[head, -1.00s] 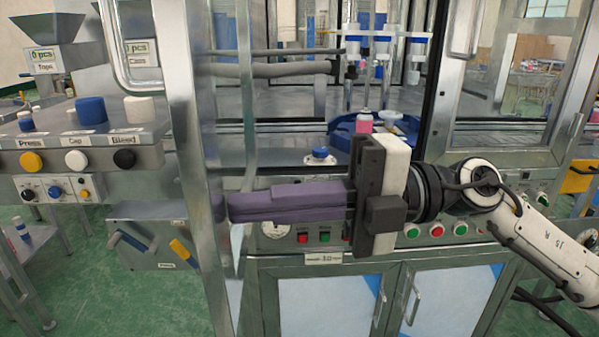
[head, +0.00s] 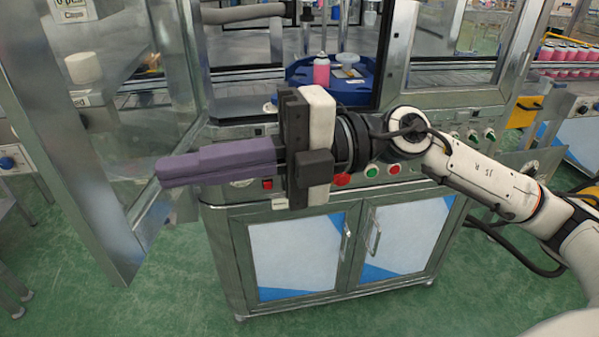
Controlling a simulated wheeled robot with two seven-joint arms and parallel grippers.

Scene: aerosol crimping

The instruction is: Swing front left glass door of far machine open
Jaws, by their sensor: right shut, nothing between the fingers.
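The far machine (head: 330,205) stands ahead of me with a steel body. Its front left glass door (head: 70,150) stands swung out towards me at the left, with its metal frame edge nearest me and clear glass behind. The front left opening behind it is uncovered. My right gripper (head: 160,172) comes in from the right and points left, its purple fingers shut and empty. The fingertips overlap the inner side of the door in the picture, near its lower rail; I cannot tell whether they touch it. My left gripper is not in view.
Inside the machine a blue fixture (head: 300,72) holds a pink can (head: 321,70). A framed glass panel (head: 470,45) closes the front right. Buttons line the front panel above two cabinet doors (head: 300,255). Green floor is free at lower left.

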